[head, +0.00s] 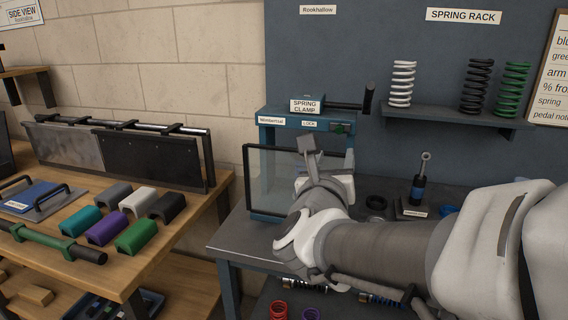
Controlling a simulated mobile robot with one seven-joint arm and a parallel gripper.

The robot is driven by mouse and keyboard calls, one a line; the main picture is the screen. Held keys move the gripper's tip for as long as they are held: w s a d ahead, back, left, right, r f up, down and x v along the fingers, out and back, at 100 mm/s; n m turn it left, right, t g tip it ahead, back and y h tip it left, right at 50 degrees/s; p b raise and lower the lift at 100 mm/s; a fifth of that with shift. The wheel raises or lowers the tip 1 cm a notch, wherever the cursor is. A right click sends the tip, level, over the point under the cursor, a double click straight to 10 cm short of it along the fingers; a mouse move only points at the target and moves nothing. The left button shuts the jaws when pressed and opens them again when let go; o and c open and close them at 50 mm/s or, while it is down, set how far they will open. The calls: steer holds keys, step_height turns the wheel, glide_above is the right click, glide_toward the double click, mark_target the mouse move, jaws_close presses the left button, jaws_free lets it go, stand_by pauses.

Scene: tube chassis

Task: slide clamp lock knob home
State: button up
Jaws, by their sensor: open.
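The blue spring clamp (274,114) stands at the back of the grey bench, with a "SPRING CLAMP" sign and a black-handled bar (345,105) on top. A "LOCK" label (309,123) is on its front face. A small green knob (341,128), apparently the lock knob, sits on a dark strip right of the label. My gripper (327,153) is open, with nothing visible between its fingers. It appears just below the clamp's front face and knob in the picture; the depth gap cannot be told. My gripper and arm hide part of the clear panel and bench.
A clear framed panel (262,180) stands left of my gripper. A blue-black shock absorber (418,181) stands on the bench to the right. Springs stand on the wall rack (440,117). A wooden table (195,215) with coloured blocks is at left.

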steer(key=v, duration=0.3)
steer(key=shift+s+a, duration=0.1)
steer(key=shift+s, duration=0.2)
steer(key=s+a+f+n+g+y, duration=0.2)
steer(key=n+y, duration=0.2)
steer(key=n, duration=0.7)
steer(key=s+a+f+n+g+y, duration=0.2)
steer(key=a+n+y, duration=0.15)
steer(key=n, duration=0.85)
steer(key=s+d+f+n+g+h, duration=0.1)
steer(key=s+d+f+n+g, duration=0.35)
steer(key=s+n, duration=0.25)
steer(key=s+d+f+n+g+h, duration=0.1)
steer(key=s+d+f+n+g, duration=0.2)
steer(key=s+d+n, duration=0.3)
step_height(320, 180, up, 16)
steer(key=a+n+p, duration=0.1)
steer(key=p, duration=1.6)
steer(key=shift+s+r, duration=0.15)
